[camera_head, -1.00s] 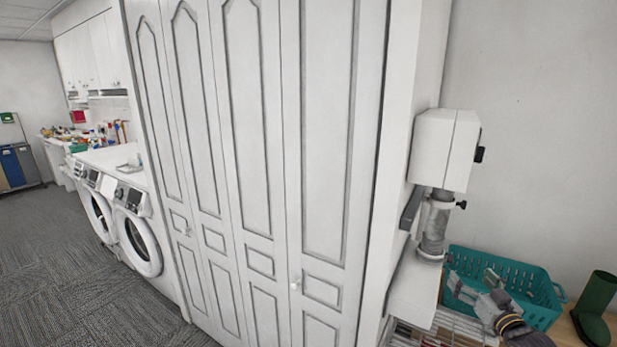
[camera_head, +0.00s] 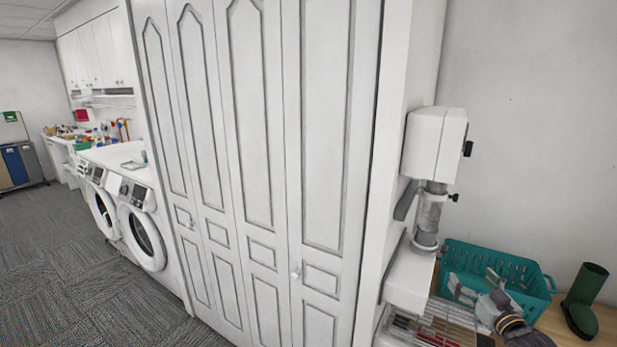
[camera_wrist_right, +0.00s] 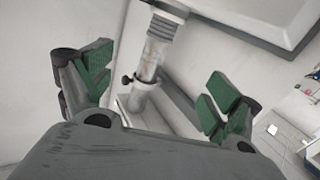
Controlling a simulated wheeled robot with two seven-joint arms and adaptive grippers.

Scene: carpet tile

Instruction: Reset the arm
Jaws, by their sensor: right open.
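My right gripper (camera_head: 474,282) is at the lower right of the head view, in front of the teal basket. In the right wrist view, its two green-padded fingers (camera_wrist_right: 158,88) are spread apart with nothing held between them. The white machine with a grey cylinder (camera_head: 427,218) stands beyond the fingers, and its cylinder also shows between them in the wrist view (camera_wrist_right: 150,62). It is apart from the fingers as far as I can see. My left gripper is not in view.
A tall white cabinet (camera_head: 262,130) fills the middle. The teal basket (camera_head: 520,280) and a green boot (camera_head: 584,298) are at the right. Washing machines (camera_head: 143,238) stand at the left. The grey carpet (camera_head: 75,285) at lower left is clear.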

